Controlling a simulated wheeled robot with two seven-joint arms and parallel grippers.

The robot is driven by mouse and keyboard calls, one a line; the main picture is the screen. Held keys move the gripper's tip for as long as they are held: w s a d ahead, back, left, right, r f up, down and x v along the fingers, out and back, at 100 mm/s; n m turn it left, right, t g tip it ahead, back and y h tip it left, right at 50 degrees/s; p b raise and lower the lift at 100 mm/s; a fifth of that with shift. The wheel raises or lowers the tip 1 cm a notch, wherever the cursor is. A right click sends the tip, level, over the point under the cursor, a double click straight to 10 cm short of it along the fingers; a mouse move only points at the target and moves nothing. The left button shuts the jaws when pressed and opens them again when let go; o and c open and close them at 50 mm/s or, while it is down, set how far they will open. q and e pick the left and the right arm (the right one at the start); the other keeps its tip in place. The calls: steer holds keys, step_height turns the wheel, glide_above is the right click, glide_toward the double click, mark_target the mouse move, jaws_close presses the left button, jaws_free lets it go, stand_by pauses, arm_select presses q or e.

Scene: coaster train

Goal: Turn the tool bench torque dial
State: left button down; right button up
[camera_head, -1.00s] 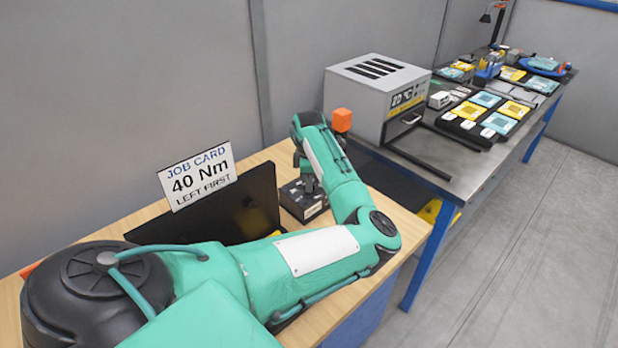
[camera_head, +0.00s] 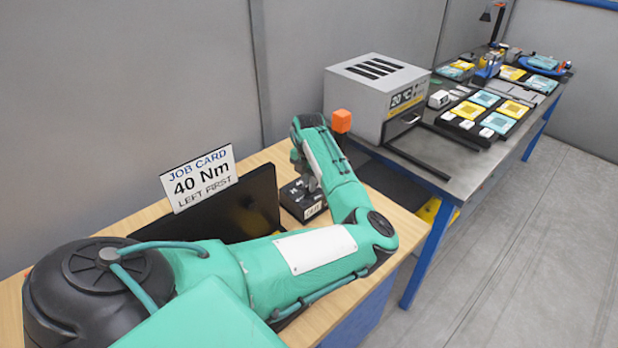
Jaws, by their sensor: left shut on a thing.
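The tool bench (camera_head: 335,285) has a light wooden top. A small dark box (camera_head: 293,203) with a pale label on its front stands on it, behind my left forearm. My left gripper (camera_head: 309,184) points down at the top of this box and is shut on what appears to be the torque dial. My arm and gripper mostly hide the dial, so its setting cannot be read. A job card (camera_head: 199,178) reads "40 Nm, LEFT FIRST" and stands at the back left. My right gripper is out of view.
A black panel (camera_head: 225,213) stands upright beside the box, under the card. To the right, a metal table (camera_head: 480,165) carries a grey oven-like unit (camera_head: 365,85) reading 20 °C and several trays of teal and yellow parts. The floor at right is clear.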

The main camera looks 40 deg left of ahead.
arm_select(q)
steer(key=shift+n, duration=0.5)
steer(key=c, duration=1.4)
jaws_free()
steer(key=shift+c, duration=0.2)
step_height(320, 180, up, 14)
steer(key=b, duration=0.3)
